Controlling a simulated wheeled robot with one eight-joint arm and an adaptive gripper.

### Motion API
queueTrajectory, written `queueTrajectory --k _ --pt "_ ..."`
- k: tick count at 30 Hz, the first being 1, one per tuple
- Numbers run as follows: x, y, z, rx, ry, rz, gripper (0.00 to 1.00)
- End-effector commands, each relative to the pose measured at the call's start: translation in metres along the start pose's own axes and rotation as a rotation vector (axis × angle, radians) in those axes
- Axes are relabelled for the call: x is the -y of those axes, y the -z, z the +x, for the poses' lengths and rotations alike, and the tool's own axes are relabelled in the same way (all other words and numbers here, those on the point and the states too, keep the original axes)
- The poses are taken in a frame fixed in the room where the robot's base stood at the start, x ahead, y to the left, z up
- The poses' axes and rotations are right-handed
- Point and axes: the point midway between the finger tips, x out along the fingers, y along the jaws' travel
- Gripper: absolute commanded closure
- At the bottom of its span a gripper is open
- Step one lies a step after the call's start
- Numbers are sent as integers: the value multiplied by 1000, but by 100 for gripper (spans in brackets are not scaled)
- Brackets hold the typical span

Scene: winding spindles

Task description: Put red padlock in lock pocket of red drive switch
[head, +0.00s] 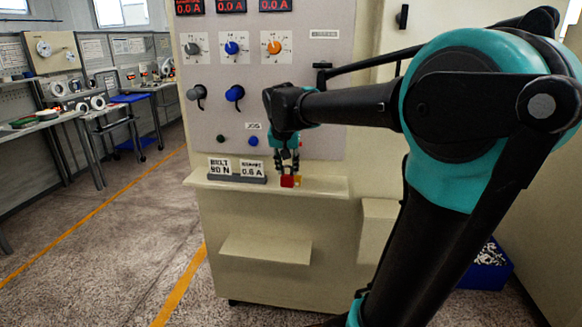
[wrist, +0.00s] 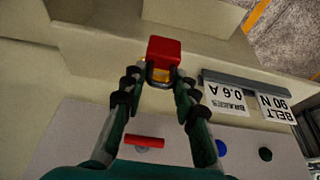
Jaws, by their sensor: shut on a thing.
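The red padlock (wrist: 164,50) is between the tips of my gripper (wrist: 158,82) in the wrist view. An amber part and a grey curved part show at its near side. In the head view the padlock (head: 287,182) hangs below my gripper (head: 287,165), in front of the cabinet's ledge; I cannot tell whether it touches the ledge. A red bar (wrist: 144,141) with a grey round part lies on the panel behind the fingers; it may belong to the red drive switch. Its lock pocket cannot be made out, and my arm hides that panel area in the head view.
The ledge (head: 325,186) holds a sign stand (head: 237,178) left of my gripper. Grey (head: 196,93) and blue (head: 235,94) levers stick out from the panel above. A blue button (head: 253,140) sits nearby. A blue bin (head: 488,270) stands at lower right.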

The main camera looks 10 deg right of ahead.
Motion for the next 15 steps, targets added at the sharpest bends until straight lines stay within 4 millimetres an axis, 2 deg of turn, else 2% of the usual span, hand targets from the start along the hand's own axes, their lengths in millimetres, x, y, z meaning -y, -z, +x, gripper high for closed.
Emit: queueTrajectory --k 3,9,15 --pt "0 29 12 0 0 3 100" --pt "0 68 28 -1 0 3 100" --pt "0 83 35 0 1 0 100"
